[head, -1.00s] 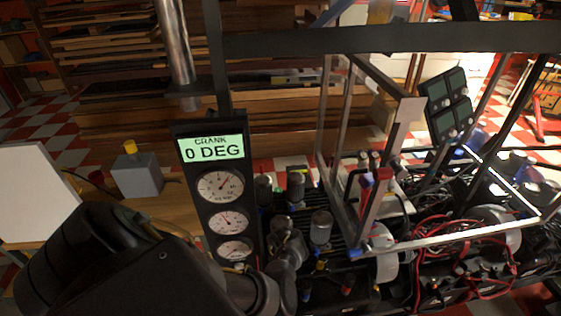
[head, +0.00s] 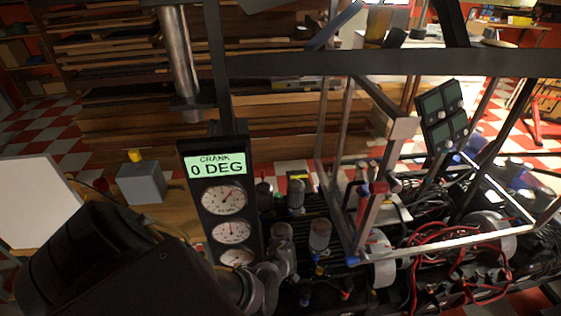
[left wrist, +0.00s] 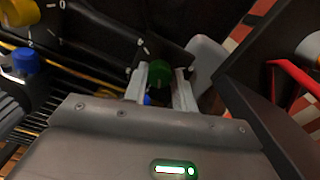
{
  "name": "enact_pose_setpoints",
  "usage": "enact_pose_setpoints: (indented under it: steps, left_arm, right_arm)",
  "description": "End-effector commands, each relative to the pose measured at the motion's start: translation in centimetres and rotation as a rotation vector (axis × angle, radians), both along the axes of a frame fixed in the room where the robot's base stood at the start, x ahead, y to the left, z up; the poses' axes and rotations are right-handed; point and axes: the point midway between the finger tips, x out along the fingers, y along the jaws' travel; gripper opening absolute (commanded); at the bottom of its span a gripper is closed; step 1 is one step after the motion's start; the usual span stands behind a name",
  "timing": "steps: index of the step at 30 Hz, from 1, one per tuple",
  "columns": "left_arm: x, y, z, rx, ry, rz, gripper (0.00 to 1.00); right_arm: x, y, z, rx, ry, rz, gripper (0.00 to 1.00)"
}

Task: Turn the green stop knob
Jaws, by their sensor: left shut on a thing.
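The green stop knob (left wrist: 156,72) shows in the left wrist view, near the middle on a dark panel. My left gripper (left wrist: 160,84) has one finger on each side of it and is shut on it. In the head view my left arm comes in from the lower left and ends near the machine, beside the gauge panel. I cannot make out the green knob or the fingertips there. My right gripper is in neither view.
A gauge panel (head: 197,194) reads CRANK 0 DEG above round dials. A metal frame (head: 345,165) and red cables (head: 412,262) are to its right. A yellow knob (left wrist: 20,11) and a blue knob (left wrist: 26,60) are near the green one. A grey box (head: 141,184) stands left.

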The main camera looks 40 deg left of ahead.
Motion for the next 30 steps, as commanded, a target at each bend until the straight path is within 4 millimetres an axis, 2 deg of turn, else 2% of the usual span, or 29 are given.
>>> enact_pose_setpoints:
  steps: [1,15,30]
  left_arm:
    - [0.3,0.5,0.4,0.01,-0.007,-0.042,0.04]
    - [0.4,0.5,0.3,0.011,-0.009,-0.408,0.04]
    - [0.6,0.6,0.4,0.013,-0.012,-0.544,0.04]
  right_arm:
    - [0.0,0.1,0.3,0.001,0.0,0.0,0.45]
    - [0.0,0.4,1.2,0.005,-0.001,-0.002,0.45]
    - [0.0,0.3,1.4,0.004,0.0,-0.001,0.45]
